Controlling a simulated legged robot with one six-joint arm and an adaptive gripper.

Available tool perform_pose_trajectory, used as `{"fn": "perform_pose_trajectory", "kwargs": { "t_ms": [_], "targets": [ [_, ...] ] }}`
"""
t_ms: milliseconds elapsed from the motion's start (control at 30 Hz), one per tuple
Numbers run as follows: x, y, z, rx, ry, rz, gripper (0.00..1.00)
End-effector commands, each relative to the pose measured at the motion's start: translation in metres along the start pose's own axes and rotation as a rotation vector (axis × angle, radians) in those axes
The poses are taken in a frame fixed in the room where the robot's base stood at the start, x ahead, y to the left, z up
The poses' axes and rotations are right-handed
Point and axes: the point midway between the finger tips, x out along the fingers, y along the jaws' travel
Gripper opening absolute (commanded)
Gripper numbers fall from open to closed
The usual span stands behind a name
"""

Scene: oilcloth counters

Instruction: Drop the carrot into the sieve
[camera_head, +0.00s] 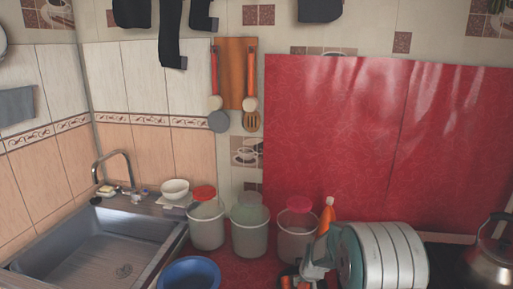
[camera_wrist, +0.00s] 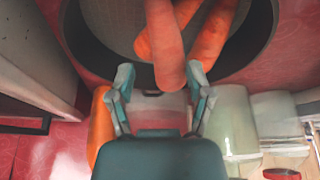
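Orange carrots (camera_wrist: 165,40) show in the wrist view, overlapping a round grey vessel with a dark rim (camera_wrist: 262,25). I cannot tell for sure whether this vessel is the sieve. The blunt end of the nearest carrot reaches between my fingertips. My gripper (camera_wrist: 160,78) is open, with a gap on the left between finger and carrot. In the head view my gripper (camera_head: 312,270) is low at the bottom, right of centre, with orange carrot pieces (camera_head: 286,283) just below it. My arm and the frame edge hide most of the vessel there.
An orange bottle (camera_head: 326,218) stands close behind my gripper. Three lidded canisters (camera_head: 206,228) line the wall. A blue bowl (camera_head: 188,274) is at the front left, beside the sink (camera_head: 100,245). A white bowl (camera_head: 175,189) sits on the sink edge. A kettle (camera_head: 490,265) stands far right.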

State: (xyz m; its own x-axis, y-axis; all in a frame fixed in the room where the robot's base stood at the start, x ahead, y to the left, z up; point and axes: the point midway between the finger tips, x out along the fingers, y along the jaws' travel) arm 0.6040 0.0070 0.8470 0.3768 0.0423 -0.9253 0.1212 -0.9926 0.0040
Motion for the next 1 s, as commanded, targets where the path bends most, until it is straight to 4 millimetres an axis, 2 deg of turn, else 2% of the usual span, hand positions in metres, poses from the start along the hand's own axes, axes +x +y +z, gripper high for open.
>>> {"fn": "perform_pose_trajectory", "kwargs": {
  "t_ms": [333, 467, 800, 1000],
  "targets": [
    [-0.001, 0.003, 0.0, 0.003, 0.001, 0.0, 0.78],
    [-0.01, 0.001, -0.001, 0.002, 0.004, 0.001, 0.78],
    [-0.074, 0.006, -0.001, 0.005, 0.005, -0.001, 0.78],
    [-0.107, 0.008, 0.0, 0.006, 0.002, -0.003, 0.78]
  ]
}}
